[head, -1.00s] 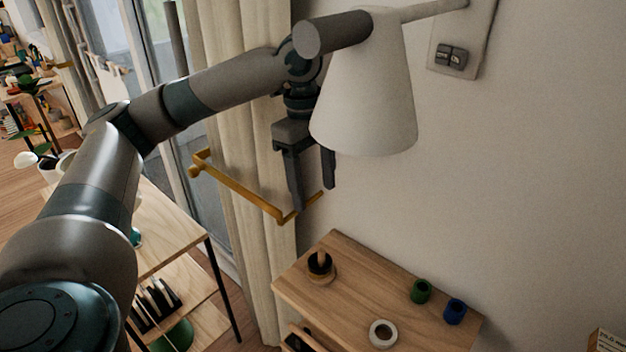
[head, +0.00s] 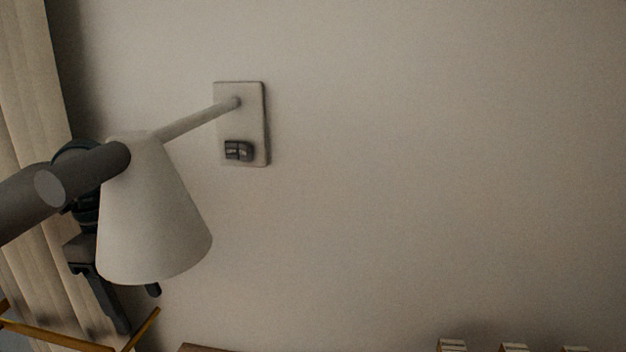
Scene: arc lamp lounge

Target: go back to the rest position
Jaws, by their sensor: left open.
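My left gripper (head: 133,308) is at the lower left of the head view, partly hidden behind a white cone lamp shade (head: 155,225). Its fingers point down and are apart, with nothing seen between them. My right gripper is not in view.
The lamp's arm (head: 195,122) runs to a wall plate (head: 240,105) with a dark switch (head: 238,151). A yellow-brown rail (head: 55,338) is just below the gripper, near a beige curtain (head: 25,110). Several small light items line the bottom right. The wall at right is bare.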

